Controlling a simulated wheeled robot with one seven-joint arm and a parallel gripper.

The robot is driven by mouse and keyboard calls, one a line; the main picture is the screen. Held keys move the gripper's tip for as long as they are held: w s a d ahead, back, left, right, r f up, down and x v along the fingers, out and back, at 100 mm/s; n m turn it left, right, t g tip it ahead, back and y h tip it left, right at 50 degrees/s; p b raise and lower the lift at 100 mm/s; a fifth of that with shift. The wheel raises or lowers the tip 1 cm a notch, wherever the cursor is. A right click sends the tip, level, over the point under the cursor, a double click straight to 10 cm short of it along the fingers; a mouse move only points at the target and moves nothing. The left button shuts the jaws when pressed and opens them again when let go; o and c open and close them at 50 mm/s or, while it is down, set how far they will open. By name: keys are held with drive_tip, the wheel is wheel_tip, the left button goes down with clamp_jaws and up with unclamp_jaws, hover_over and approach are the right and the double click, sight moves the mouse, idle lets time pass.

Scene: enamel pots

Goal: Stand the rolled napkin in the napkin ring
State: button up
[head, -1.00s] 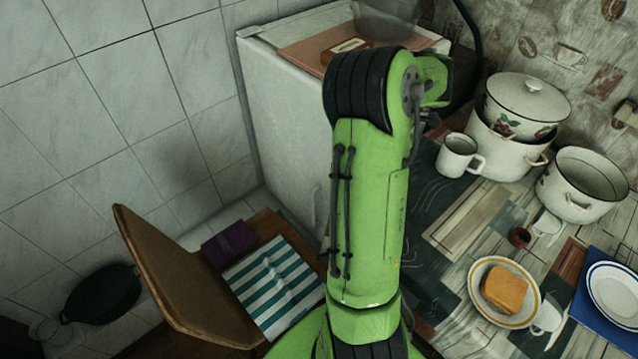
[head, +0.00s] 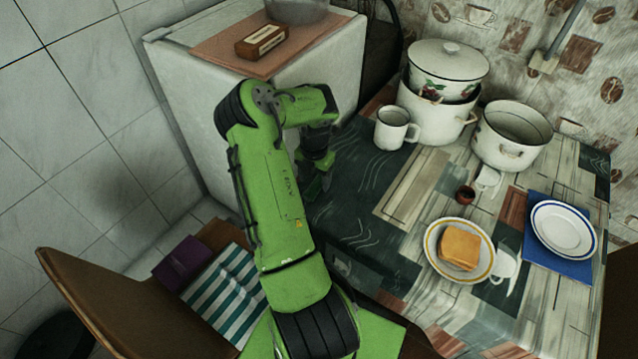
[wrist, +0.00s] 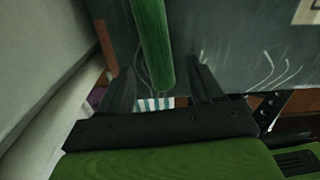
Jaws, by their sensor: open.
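My gripper (head: 316,178) hangs low over the left end of the table, beside the fridge. In the wrist view its two dark fingers (wrist: 165,68) are apart. A green roll (wrist: 151,40), which I take for the rolled napkin, runs from the top edge of that view down to the gap between the fingers. No finger visibly touches it, and I cannot tell its height above the table. In the head view my arm and gripper largely hide that spot. A small dark red ring (head: 465,193), seemingly the napkin ring, stands on the table behind the toast plate.
A white mug (head: 394,128), stacked enamel pots (head: 435,120) and an open pot (head: 510,145) stand at the back. A toast plate (head: 440,262) and plates on a blue mat (head: 560,268) lie to the right. The fridge (head: 190,100) and a chair (head: 130,310) are left.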

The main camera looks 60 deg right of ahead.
sight(315, 185)
wheel_tip(315, 185, down, 4)
drive_tip(key=shift+w+d+r, duration=0.1)
drive_tip(key=shift+r, duration=0.15)
drive_tip(key=shift+r, duration=0.1)
drive_tip(key=c, duration=1.1)
